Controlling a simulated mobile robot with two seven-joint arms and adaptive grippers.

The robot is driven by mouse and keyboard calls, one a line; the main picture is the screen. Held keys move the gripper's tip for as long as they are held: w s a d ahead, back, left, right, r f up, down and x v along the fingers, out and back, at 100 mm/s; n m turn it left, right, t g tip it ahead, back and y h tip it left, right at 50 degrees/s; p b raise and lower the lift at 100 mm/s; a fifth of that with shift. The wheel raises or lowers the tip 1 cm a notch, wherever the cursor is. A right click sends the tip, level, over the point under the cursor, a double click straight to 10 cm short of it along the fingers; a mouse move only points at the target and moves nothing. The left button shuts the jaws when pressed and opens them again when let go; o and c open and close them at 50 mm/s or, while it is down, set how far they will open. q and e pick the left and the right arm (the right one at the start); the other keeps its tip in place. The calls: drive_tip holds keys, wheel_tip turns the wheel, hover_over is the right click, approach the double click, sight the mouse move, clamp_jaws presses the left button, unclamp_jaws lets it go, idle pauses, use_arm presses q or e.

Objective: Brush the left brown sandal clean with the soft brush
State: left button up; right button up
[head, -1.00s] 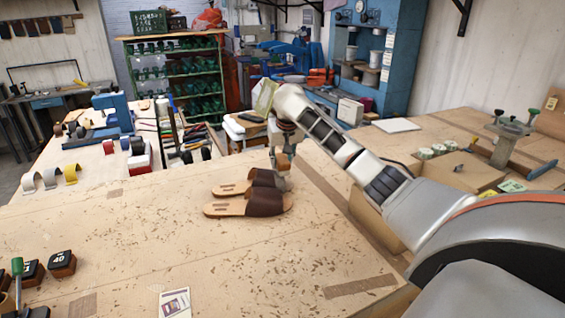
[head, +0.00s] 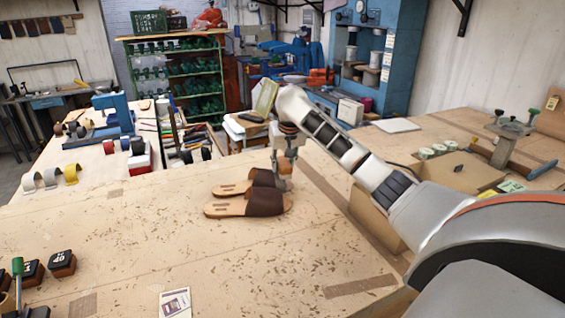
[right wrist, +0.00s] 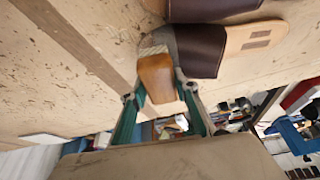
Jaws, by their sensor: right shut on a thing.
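Two brown sandals lie side by side on the workbench, straps to the right in the head view. The near sandal (head: 262,204) is fully in sight. The far sandal (head: 262,178) is partly hidden by the near one and by my right gripper (head: 284,168). In the right wrist view my right gripper (right wrist: 159,92) is shut on the wooden block of the soft brush (right wrist: 157,78). Its pale bristles (right wrist: 153,50) are at the toe-side edge of the far sandal's dark strap (right wrist: 202,52), where a grey patch shows. They seem to touch it. My left gripper is out of view.
The workbench (head: 180,240) is bare around the sandals. Dark stamped blocks (head: 62,264) stand at the left front, and a small card (head: 175,303) lies at the front edge. A cardboard box (head: 372,215) is right of the sandals, under my right arm.

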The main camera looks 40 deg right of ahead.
drive_tip(key=shift+s+a, duration=0.1)
drive_tip(key=shift+s, duration=0.2)
idle(0.4)
drive_tip(key=shift+w+d, duration=0.25)
drive_tip(key=shift+w, duration=0.35)
drive_tip(key=shift+w+d, duration=0.25)
drive_tip(key=shift+w, duration=0.35)
drive_tip(key=shift+s, duration=0.15)
drive_tip(key=shift+s+a, duration=0.3)
drive_tip(key=shift+s, duration=0.25)
drive_tip(key=shift+s+a, duration=0.25)
drive_tip(key=shift+s, duration=0.25)
drive_tip(key=shift+r, duration=4)
